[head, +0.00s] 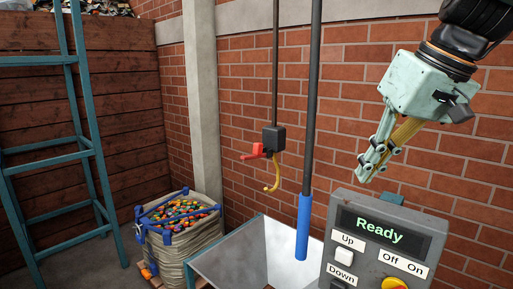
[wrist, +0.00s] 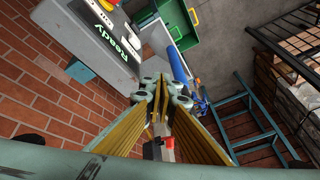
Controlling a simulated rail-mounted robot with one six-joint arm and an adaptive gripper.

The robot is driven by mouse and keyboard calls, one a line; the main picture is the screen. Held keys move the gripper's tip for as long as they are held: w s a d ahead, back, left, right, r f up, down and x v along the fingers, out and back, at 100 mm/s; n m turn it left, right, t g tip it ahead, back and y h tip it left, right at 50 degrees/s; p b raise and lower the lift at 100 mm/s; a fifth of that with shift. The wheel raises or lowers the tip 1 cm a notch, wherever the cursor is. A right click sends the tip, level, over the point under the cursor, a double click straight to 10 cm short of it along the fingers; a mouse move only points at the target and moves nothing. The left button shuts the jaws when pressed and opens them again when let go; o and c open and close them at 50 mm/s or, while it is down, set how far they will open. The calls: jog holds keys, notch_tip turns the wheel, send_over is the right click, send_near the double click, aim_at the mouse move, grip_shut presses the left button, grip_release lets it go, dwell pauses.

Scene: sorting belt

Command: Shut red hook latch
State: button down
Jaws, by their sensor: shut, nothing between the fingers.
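The red hook latch (head: 253,152) juts out to the left from a black block (head: 273,139) hanging on a dark cable. A yellow hook (head: 274,177) curves down below the block, and the latch stands apart from its tip. My gripper (head: 368,172) is to the right of the hook, well apart from it, pointing down with its fingers shut and empty. In the wrist view, my gripper (wrist: 160,95) shows shut, and part of the red latch (wrist: 159,141) shows low in the picture, mostly hidden behind the fingers.
A dark pole with a blue grip (head: 303,227) hangs between hook and gripper. A grey control box (head: 372,250) reading "Ready" stands below my gripper. A bag of colourful pieces (head: 186,255) and a blue ladder-like frame (head: 77,100) are at the left. A brick wall is behind.

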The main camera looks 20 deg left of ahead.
jog(key=w+a+r+n+g+y+p, duration=0.1)
jog(key=w+a+n+y+p, duration=0.4)
jog(key=w+a, duration=2.3)
jog(key=w+n+p, duration=0.1)
jog(key=w+n, duration=0.1)
jog(key=w, duration=0.1)
jog(key=shift+a+r, duration=0.25)
jog(key=shift+a, duration=0.15)
jog(key=shift+a+f, duration=0.15)
jog(key=p, duration=0.2)
send_over(256, 149)
jog(key=s+d, duration=0.1)
jog(key=s, duration=0.1)
notch_tip(256, 149, down, 6)
jog(key=f, duration=0.1)
jog(key=shift+s+f, duration=0.2)
jog(key=shift+f, duration=0.9)
jog(key=shift+s+f, duration=0.1)
jog(key=shift+f, duration=0.65)
